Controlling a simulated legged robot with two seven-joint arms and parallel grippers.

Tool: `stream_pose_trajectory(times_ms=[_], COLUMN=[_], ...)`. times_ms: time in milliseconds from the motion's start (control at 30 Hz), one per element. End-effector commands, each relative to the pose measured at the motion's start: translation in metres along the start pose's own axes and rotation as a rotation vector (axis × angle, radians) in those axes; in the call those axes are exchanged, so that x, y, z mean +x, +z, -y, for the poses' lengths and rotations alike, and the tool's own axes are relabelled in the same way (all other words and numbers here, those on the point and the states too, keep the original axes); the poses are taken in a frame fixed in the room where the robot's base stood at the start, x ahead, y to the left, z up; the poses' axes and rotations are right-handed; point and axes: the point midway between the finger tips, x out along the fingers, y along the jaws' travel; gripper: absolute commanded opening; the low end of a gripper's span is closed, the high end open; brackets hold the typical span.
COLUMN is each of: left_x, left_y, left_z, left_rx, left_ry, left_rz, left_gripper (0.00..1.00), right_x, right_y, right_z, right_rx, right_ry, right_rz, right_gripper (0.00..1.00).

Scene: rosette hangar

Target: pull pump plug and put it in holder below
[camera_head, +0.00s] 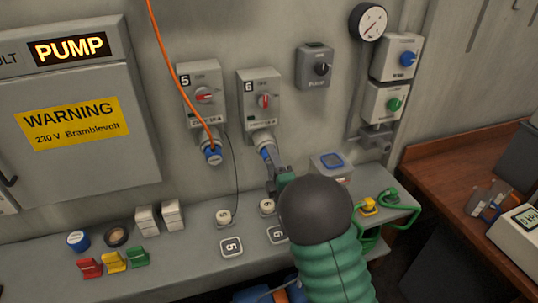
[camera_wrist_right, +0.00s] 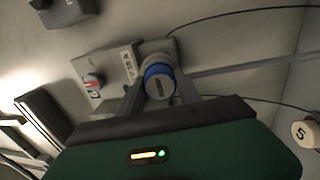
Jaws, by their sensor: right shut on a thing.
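A grey box marked 6 (camera_head: 262,100) with a red switch hangs on the wall. A blue plug (camera_head: 266,153) sits at the socket under it; it also shows in the right wrist view (camera_wrist_right: 159,82). My right gripper (camera_head: 270,170) is shut on this plug, with a finger on either side. Box 5 (camera_head: 203,95) is to the left, with another blue plug (camera_head: 212,155) in its socket. Below on the bench are a round cream holder (camera_head: 223,217) by label 5 and another (camera_head: 267,206) by label 6, partly beside my arm. My left gripper is not in view.
An orange cable (camera_head: 172,65) hangs down to the box 5 plug. A lit PUMP sign (camera_head: 69,49) is on the cabinet at left. Coloured blocks (camera_head: 114,261) and white boxes (camera_head: 160,217) stand on the bench (camera_head: 185,265).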

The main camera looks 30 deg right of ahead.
Motion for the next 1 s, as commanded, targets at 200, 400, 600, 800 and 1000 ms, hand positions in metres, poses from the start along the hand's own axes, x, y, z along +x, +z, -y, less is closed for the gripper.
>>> stream_pose_trajectory(times_ms=[200,400,600,800,1000], left_x=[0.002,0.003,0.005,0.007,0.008], left_y=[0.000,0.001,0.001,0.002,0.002], left_z=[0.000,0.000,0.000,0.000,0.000], left_rx=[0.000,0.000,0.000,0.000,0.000], left_ry=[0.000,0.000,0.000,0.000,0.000], left_rz=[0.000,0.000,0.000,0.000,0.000], left_gripper=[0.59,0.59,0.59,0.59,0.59], right_x=[-0.006,-0.014,-0.021,-0.030,-0.038], right_y=[0.000,0.000,0.000,0.000,0.000], right_z=[0.000,0.000,0.000,0.000,0.000], right_rx=[0.000,0.000,0.000,0.000,0.000], right_ry=[0.001,0.001,0.001,0.001,0.001], right_rz=[0.000,0.000,0.000,0.000,0.000], right_gripper=[0.00,0.00,0.00,0.00,0.00])
